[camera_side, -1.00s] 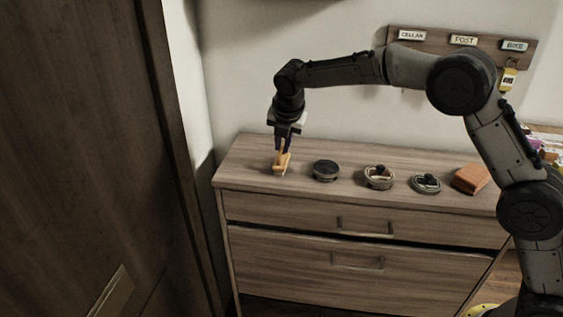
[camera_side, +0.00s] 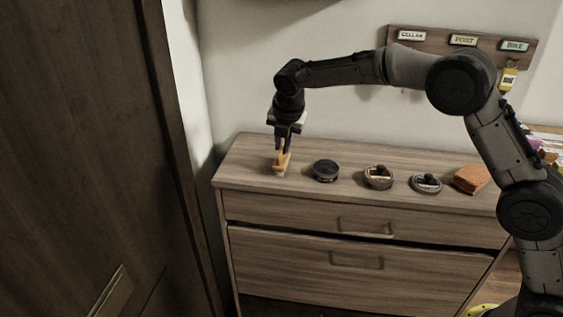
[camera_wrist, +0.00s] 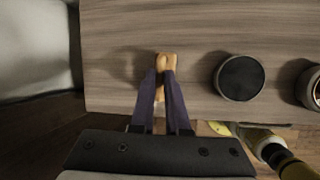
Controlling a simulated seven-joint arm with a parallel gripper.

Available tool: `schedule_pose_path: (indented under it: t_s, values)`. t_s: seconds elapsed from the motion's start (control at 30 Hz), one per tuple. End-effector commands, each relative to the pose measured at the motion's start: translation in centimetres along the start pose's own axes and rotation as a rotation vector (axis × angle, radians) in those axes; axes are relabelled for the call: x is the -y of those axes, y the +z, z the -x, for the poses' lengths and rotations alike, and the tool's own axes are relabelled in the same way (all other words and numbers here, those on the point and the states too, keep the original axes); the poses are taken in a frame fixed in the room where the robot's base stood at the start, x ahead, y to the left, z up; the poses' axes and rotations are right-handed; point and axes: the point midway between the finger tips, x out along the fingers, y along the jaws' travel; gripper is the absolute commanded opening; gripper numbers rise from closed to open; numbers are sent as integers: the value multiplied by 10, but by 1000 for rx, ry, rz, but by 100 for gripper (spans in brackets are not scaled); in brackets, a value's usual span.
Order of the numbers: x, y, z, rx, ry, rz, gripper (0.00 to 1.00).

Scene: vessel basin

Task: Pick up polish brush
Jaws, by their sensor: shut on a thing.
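The polish brush (camera_side: 282,162) is a small tan wooden brush with pale bristles at its lower end. It is at the left end of the dresser top in the side view. My gripper (camera_side: 285,149) points down from above and is shut on the brush. In the wrist view, the two dark fingers of my gripper (camera_wrist: 166,80) close on the tan brush (camera_wrist: 167,62). Part of the brush is hidden by the fingers. Whether its bristles touch the dresser top is hard to tell.
On the dresser top (camera_side: 245,150), to the right of the brush, stand a dark round tin (camera_side: 326,171), two open tins (camera_side: 379,178) (camera_side: 426,184) with dark contents, and a folded orange-brown cloth (camera_side: 471,179). A wall rack (camera_side: 440,46) hangs behind. A dark door (camera_side: 85,130) is at left.

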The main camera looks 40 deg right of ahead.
Motion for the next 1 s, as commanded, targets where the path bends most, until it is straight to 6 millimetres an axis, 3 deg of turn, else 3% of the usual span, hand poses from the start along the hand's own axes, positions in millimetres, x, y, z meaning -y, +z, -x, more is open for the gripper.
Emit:
schedule_pose_path:
  t_s: [0.37,0.57,0.7,1.0]
  values:
    - [-1,1,2,1,1,0,0]
    - [-4,6,14,2,3,0,0]
    - [-5,13,36,3,5,-1,0]
    - [32,10,111,1,3,-1,0]
